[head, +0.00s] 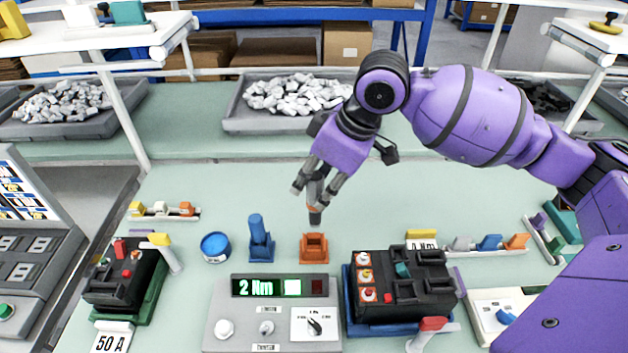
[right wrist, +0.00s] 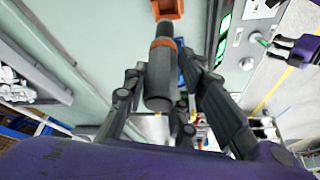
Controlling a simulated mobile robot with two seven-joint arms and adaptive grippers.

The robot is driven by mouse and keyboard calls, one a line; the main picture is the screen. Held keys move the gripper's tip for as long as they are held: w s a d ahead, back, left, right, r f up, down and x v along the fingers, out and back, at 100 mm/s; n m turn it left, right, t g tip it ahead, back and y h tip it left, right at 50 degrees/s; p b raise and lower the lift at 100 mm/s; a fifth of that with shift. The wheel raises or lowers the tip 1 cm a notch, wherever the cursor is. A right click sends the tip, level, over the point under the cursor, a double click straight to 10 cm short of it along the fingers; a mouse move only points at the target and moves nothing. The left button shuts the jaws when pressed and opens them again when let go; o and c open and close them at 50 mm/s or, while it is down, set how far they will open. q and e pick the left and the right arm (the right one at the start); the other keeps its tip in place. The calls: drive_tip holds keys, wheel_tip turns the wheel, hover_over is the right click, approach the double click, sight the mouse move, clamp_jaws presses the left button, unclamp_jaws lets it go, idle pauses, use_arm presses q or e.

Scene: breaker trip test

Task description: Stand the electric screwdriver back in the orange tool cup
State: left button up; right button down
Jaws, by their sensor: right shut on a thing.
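The electric screwdriver, dark grey with an orange band, is held in my right gripper (head: 316,190). Its lower end (head: 315,217) points down, above and slightly behind the orange tool cup (head: 314,247), apart from it. In the right wrist view the screwdriver (right wrist: 161,80) runs between the fingers of the gripper (right wrist: 165,90), and the orange cup (right wrist: 167,9) shows at the top edge. The cup stands on the bench behind the control box and looks empty.
A blue holder with a blue tool (head: 260,238) and a blue round tin (head: 215,247) stand left of the cup. The control box (head: 222,300) with a "2 Nm" display is in front. Black breakers (head: 405,285) (head: 125,275) sit on either side. Bench behind the cup is clear.

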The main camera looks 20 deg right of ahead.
sight(314, 203)
drive_tip(key=shift+w+a+n, duration=0.2)
drive_tip(key=shift+n, duration=0.3)
drive_tip(key=shift+r, duration=0.1)
drive_tip(key=shift+d, duration=0.1)
drive_tip(key=shift+r, duration=0.15)
drive_tip(key=shift+f, duration=3.05)
